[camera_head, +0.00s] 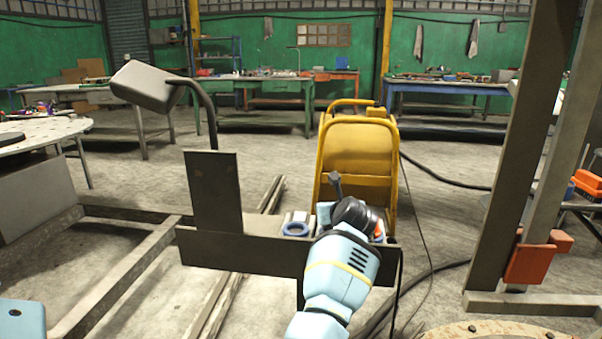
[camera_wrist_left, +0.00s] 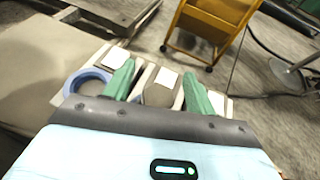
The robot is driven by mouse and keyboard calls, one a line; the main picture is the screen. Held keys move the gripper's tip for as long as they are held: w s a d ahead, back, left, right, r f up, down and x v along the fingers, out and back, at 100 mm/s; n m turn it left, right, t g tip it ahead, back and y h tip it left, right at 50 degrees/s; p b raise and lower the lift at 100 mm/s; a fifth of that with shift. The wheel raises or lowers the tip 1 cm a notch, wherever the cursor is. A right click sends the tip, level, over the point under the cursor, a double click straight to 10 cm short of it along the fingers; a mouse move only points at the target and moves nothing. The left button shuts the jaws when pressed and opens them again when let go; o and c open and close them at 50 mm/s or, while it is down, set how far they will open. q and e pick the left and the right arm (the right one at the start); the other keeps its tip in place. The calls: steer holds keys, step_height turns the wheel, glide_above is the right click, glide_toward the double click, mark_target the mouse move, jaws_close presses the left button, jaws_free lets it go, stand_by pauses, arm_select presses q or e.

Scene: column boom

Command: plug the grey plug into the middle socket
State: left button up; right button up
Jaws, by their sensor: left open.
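A dark panel (camera_head: 240,252) carries a row of sockets. A blue ring marks the left socket (camera_head: 295,229), which also shows in the left wrist view (camera_wrist_left: 86,82). My left gripper (camera_head: 350,212) is at the panel's upper edge and hides most of the middle of the row in the head view. In the left wrist view its green fingers (camera_wrist_left: 158,88) stand apart, on either side of a grey block (camera_wrist_left: 158,97), apparently the grey plug at the middle socket. I cannot tell how deep it sits or whether the fingers touch it. My right gripper is not in view.
A yellow cart (camera_head: 357,150) stands just behind the panel. A grey box on a bent dark tube (camera_head: 145,86) rises at the left. Dark cables run on the floor at the right. A steel column (camera_head: 520,150) with an orange part stands at the right.

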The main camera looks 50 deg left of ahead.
arm_select(q)
steer(key=shift+r+b, duration=0.2)
steer(key=shift+b, duration=0.4)
steer(key=s+a+r+n+g+y+b, duration=0.1)
steer(key=s+a+r+n+g, duration=0.2)
steer(key=r, duration=0.3)
steer(key=s+a+r+n+g+y+b, duration=0.1)
steer(key=s+a+r+n+g, duration=0.1)
steer(key=s+a+r+g, duration=0.1)
step_height(320, 180, up, 3)
steer(key=shift+s+a+r+n+b, duration=0.1)
steer(key=shift+s+a+n+b, duration=0.25)
steer(key=shift+s+a, duration=0.45)
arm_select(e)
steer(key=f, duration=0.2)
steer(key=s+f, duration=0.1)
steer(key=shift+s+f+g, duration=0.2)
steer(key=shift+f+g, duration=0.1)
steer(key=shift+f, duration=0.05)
arm_select(q)
steer(key=shift+w+a, duration=0.15)
steer(key=shift+w, duration=0.05)
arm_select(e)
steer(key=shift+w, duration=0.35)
